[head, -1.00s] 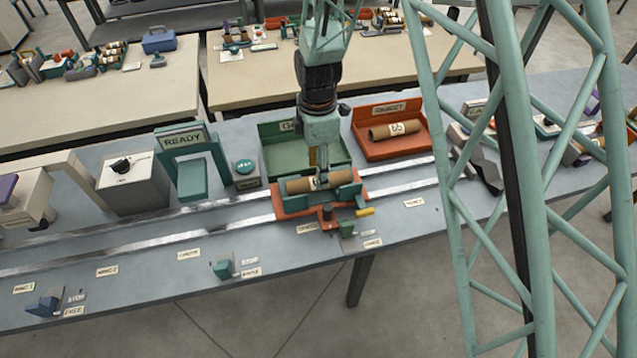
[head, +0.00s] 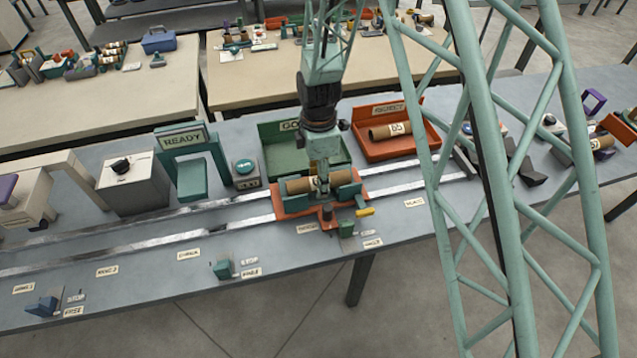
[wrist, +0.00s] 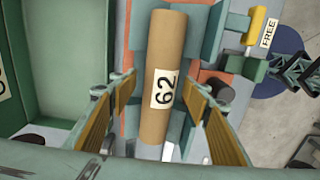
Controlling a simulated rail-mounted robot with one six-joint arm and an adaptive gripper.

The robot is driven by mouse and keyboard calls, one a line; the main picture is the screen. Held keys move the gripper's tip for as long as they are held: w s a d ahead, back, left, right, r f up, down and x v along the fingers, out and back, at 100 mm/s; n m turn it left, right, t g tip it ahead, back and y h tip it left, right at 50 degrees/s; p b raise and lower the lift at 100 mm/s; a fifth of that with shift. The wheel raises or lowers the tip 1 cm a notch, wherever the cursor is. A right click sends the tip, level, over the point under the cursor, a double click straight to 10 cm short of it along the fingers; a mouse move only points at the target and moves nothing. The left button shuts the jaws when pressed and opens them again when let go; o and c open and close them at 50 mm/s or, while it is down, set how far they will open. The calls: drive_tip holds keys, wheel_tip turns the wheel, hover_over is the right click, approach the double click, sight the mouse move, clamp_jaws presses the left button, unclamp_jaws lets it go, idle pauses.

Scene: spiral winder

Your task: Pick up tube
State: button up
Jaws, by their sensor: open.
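A brown cardboard tube (head: 299,185) lies in the green holders of an orange carriage (head: 292,206) on the rails. In the wrist view the tube (wrist: 160,80) carries a white label reading 62. My gripper (head: 322,183) is directly over the tube and hides part of it in the head view. In the wrist view its two yellow-padded fingers (wrist: 158,110) are open, one on each side of the tube, with gaps between pads and tube. The exact height of the fingertips against the tube is hard to tell.
A green tray (head: 282,160) stands behind the carriage. An orange reject tray (head: 375,153) holding another tube (head: 391,130) stands behind to the right. A yellow-handled lever (head: 365,212) sits at the carriage's front right. A READY sign (head: 184,141) and grey box (head: 130,186) stand left.

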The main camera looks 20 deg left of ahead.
idle(0.3)
drive_tip(key=c, duration=0.9)
drive_tip(key=shift+c, duration=0.2)
drive_tip(key=shift+r, duration=5)
